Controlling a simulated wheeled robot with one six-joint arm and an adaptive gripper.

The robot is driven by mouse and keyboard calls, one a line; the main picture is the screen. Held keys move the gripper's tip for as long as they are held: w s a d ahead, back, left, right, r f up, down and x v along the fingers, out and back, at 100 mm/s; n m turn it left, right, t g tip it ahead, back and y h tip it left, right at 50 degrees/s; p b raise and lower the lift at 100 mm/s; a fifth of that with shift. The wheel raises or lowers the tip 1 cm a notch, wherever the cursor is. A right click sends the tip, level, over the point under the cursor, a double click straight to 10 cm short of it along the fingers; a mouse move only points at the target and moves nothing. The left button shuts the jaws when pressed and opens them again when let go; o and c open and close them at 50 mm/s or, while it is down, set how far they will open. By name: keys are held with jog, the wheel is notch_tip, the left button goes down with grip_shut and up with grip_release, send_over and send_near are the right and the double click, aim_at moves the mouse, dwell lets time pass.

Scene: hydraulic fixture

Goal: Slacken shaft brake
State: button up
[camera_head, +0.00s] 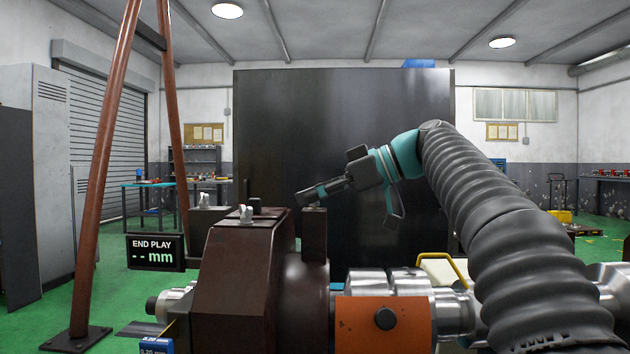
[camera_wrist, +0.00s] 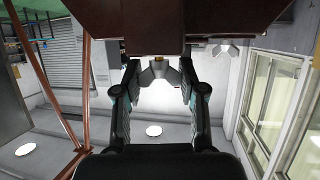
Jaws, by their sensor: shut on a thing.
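The machine has a dark brown housing (camera_head: 245,275) with a silver shaft (camera_head: 385,281) running to the right. My gripper (camera_head: 305,198) comes in from the right and points left and slightly down, by the top of the housing. In the wrist view my gripper (camera_wrist: 159,68) is shut on a grey winged knob (camera_wrist: 158,76), which sits against the brown housing (camera_wrist: 150,18). In the head view I cannot make out the held knob. Another pale winged knob (camera_head: 246,214) stands free on top of the housing. A similar grey one (camera_wrist: 225,49) shows in the wrist view.
An orange block (camera_head: 383,322) with a dark round button sits in front of the shaft. A display (camera_head: 155,252) reads "END PLAY -- mm". Brown frame legs (camera_head: 100,170) stand at left. A large dark panel (camera_head: 300,120) stands behind. Green floor is open at far left.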

jog(key=shift+n+g+p, duration=0.5)
jog(key=shift+g, duration=0.1)
jog(key=o, duration=1.2)
jog(key=shift+c, duration=0.2)
jog(key=v, duration=1.2)
jog(key=shift+w, duration=0.2)
jog(key=shift+f, duration=0.15)
